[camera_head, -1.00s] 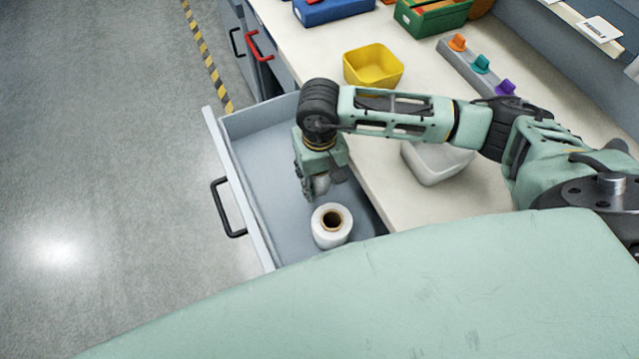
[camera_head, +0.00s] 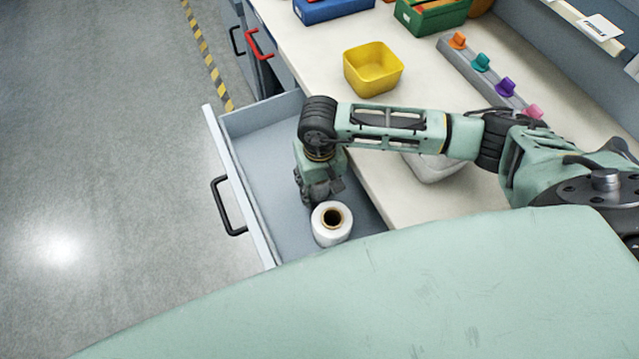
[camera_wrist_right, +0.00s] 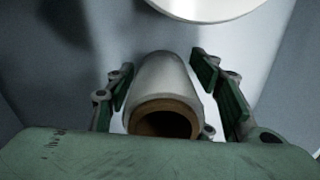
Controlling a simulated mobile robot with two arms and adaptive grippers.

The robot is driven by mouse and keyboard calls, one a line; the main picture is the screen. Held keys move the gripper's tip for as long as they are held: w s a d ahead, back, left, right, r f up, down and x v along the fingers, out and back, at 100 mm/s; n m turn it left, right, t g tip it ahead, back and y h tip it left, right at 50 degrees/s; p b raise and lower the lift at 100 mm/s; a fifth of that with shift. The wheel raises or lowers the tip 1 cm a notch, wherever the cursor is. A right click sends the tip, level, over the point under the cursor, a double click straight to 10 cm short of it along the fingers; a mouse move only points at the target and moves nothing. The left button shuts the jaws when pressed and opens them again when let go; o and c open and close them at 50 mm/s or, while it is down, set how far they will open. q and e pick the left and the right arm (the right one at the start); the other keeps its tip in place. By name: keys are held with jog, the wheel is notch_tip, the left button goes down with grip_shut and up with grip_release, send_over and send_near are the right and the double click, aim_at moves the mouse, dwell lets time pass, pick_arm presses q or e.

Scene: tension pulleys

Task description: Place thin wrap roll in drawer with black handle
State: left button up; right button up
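The drawer with the black handle (camera_head: 228,207) is pulled open; its front panel (camera_head: 236,185) faces left. My right gripper (camera_head: 322,190) points down inside it. In the right wrist view, the thin wrap roll (camera_wrist_right: 160,82) is between the fingers of my right gripper (camera_wrist_right: 168,88), its brown core end toward the camera. The fingers look spread, with small gaps beside the roll. The gripper hides the thin roll in the head view. Whether the roll touches the drawer floor is unclear. My left gripper is not in view.
A thicker wrap roll (camera_head: 332,223) stands upright in the drawer, close to my right gripper. The drawer's far part (camera_head: 265,135) is empty. On the worktop are a yellow bin (camera_head: 373,70), a whitish bin (camera_head: 435,168) and coloured knobs. A red-handled drawer (camera_head: 258,45) is beyond.

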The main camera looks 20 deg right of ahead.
jog(key=shift+r+p, duration=0.3)
jog(key=shift+p, duration=0.05)
notch_tip(320, 180, up, 12)
jog(key=b, duration=0.2)
jog(key=shift+f, duration=0.15)
dwell(0.4)
